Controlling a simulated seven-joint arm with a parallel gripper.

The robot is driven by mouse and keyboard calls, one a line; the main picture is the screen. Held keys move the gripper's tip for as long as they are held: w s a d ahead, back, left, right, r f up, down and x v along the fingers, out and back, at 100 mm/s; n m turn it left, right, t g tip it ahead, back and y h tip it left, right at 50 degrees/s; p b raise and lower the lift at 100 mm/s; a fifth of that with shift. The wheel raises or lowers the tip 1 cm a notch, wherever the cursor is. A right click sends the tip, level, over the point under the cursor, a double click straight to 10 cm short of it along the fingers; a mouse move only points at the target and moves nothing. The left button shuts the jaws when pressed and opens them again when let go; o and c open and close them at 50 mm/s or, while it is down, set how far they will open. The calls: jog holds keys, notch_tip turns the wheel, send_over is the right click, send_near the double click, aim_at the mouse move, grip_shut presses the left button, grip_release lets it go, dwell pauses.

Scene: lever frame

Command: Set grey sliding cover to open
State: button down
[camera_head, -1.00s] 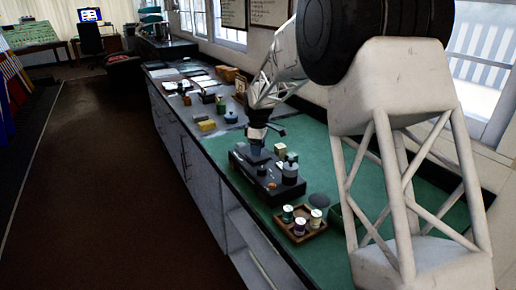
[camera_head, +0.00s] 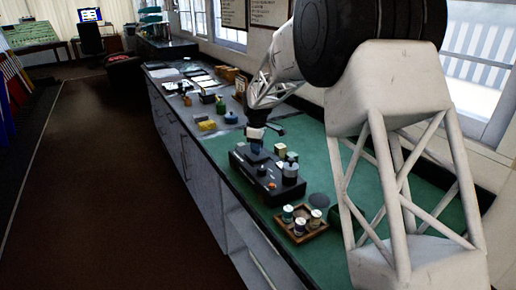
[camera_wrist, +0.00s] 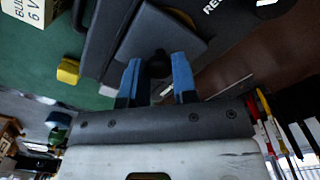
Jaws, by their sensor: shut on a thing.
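The grey sliding cover (camera_wrist: 148,35) shows in the wrist view as a flat dark grey plate on the black box, with a round black knob (camera_wrist: 158,66) near its edge. My gripper (camera_wrist: 157,75) has its two blue fingers on either side of this knob and is shut on it. In the head view my gripper (camera_head: 256,149) reaches down to the far left end of the black box (camera_head: 262,181). The cover is small and partly hidden there, so its exact position along the box cannot be told.
A wooden tray (camera_head: 300,237) with several spools stands in front of the box. A cream block (camera_head: 280,149) stands behind it, and a grey cylinder (camera_head: 290,171) is at its right end. A yellow block (camera_wrist: 68,70) shows beside the box. Green mat (camera_head: 318,165) lies free behind.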

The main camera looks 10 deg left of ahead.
jog(key=w+a, duration=0.5)
jog(key=shift+w+a, duration=0.1)
jog(key=shift+w, duration=0.05)
jog(key=c, duration=0.9)
grip_release()
jog(key=shift+r, duration=0.2)
notch_tip(320, 180, up, 8)
jog(key=shift+f, duration=0.25)
